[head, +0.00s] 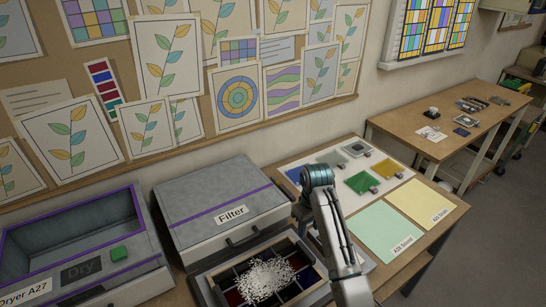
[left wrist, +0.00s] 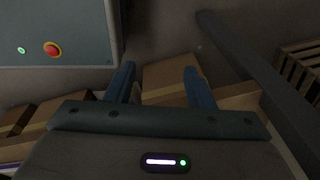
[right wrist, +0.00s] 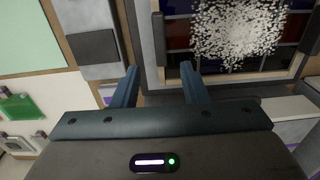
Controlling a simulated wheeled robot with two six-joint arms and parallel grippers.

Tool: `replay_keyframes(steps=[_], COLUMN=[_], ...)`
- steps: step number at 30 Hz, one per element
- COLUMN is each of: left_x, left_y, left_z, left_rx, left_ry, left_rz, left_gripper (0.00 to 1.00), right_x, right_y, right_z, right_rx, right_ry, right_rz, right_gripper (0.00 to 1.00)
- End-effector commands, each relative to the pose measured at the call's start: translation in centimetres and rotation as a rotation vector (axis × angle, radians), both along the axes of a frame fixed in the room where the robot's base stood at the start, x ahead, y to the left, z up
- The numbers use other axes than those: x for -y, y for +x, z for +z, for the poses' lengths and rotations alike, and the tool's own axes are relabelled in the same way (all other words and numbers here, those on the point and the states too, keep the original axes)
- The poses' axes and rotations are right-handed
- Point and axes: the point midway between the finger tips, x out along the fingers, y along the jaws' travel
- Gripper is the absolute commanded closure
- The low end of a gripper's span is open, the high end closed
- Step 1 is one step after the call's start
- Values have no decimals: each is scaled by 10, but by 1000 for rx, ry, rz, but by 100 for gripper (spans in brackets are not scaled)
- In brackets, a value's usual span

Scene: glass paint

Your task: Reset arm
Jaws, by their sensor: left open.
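My right gripper (right wrist: 159,75) is open in the right wrist view, with nothing between its fingers. In the head view my right arm comes up from the bottom and bends over beside the filter tray (head: 206,287); the fingers are hard to make out there. The tray holds a heap of white grains (head: 265,280), which also shows at the upper right of the right wrist view (right wrist: 237,30). My left gripper (left wrist: 160,80) is open and empty in the left wrist view, above cardboard boxes (left wrist: 170,72). It is not seen in the head view.
A grey Filter box (head: 215,190) and a Dry machine (head: 95,270) stand left of my right arm. A board with glass samples (head: 330,152) and coloured sheets (head: 385,230) lies right. A grey panel with a red button (left wrist: 52,49) is near my left gripper.

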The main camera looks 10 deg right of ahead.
Motion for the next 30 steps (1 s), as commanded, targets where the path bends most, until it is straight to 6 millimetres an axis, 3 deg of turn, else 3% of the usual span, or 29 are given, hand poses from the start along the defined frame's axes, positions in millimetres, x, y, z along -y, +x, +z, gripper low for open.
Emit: replay_keyframes(steps=[4,7,12,16,24,30], left_x=[0,0,0,0,0,0], left_y=[-10,-12,-11,-9,-9,-8], left_z=[-1,-1,-1,-1,-1,-1], left_rx=[-13,-16,-15,-13,-12,-11], left_ry=[0,0,0,0,0,0], left_rz=[0,0,0,0,1,1], left_gripper=[51,51,51,51,51,51], right_x=[2,6,18,25,33,33], right_y=[-9,-31,-94,-147,-248,-290], right_z=[-8,-24,-56,-69,-65,-51], right_rx=[5,24,82,133,232,276], right_ry=[-3,-12,-34,-48,-63,-61], right_rz=[-9,-33,-96,-141,-209,-234], right_gripper=[60,60,60,60,60,60])
